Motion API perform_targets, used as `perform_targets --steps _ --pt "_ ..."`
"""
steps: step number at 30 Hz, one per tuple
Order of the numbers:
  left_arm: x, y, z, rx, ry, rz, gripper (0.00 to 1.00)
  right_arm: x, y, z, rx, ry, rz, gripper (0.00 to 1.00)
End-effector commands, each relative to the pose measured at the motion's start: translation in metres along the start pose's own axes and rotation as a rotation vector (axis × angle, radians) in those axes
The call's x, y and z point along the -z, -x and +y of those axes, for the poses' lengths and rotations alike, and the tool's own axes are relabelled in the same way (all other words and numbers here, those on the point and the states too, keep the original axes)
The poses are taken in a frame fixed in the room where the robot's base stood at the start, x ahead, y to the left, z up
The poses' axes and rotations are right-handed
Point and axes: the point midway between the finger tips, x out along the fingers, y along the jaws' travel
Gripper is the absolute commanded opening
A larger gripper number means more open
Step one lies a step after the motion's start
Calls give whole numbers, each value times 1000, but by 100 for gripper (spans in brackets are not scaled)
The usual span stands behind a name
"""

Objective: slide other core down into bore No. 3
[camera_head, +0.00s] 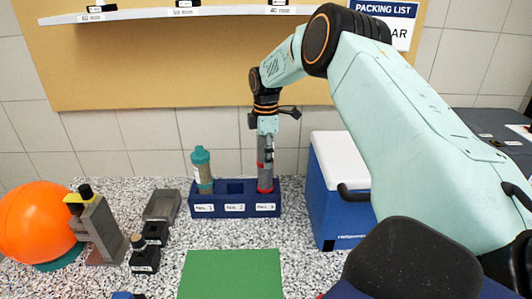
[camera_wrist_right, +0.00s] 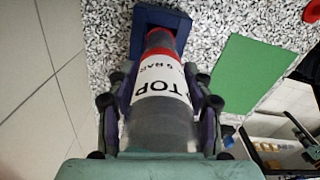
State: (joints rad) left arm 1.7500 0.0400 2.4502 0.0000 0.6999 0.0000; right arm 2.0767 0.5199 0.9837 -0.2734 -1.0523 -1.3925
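The blue rack (camera_head: 236,209) stands on the speckled bench with labels No. 1, No. 2 and No. 3. A grey core (camera_head: 265,180) with red bands stands upright at No. 3, its lower end at the bore mouth; I cannot tell how deep it sits. My right gripper (camera_head: 267,133) is around its upper part from above. In the right wrist view the fingers (camera_wrist_right: 162,112) are closed on the core's sides, with its white "TOP" label (camera_wrist_right: 160,85) facing the camera. No. 2 looks empty. My left gripper is out of view.
A blue cooler (camera_head: 335,215) with a white lid stands close right of the rack. A green mat (camera_head: 230,272) lies in front.

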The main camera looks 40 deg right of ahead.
Motion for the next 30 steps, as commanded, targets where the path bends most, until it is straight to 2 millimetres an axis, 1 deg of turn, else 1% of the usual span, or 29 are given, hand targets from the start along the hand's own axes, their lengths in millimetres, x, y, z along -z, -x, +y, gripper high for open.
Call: perform_targets --steps 1,6,13,16,20,27,30 --pt "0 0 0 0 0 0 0 0 1 0 -2 0 0 55" --pt "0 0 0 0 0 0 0 0 1 0 -1 0 0 69" --pt "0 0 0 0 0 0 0 0 0 0 0 0 0 69" --pt "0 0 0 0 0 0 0 0 4 0 -1 0 0 69" --pt "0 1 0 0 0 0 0 0 19 1 -3 0 1 69" --pt "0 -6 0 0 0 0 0 0 60 1 -3 0 1 69" --pt "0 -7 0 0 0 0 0 0 74 1 -3 0 0 69"
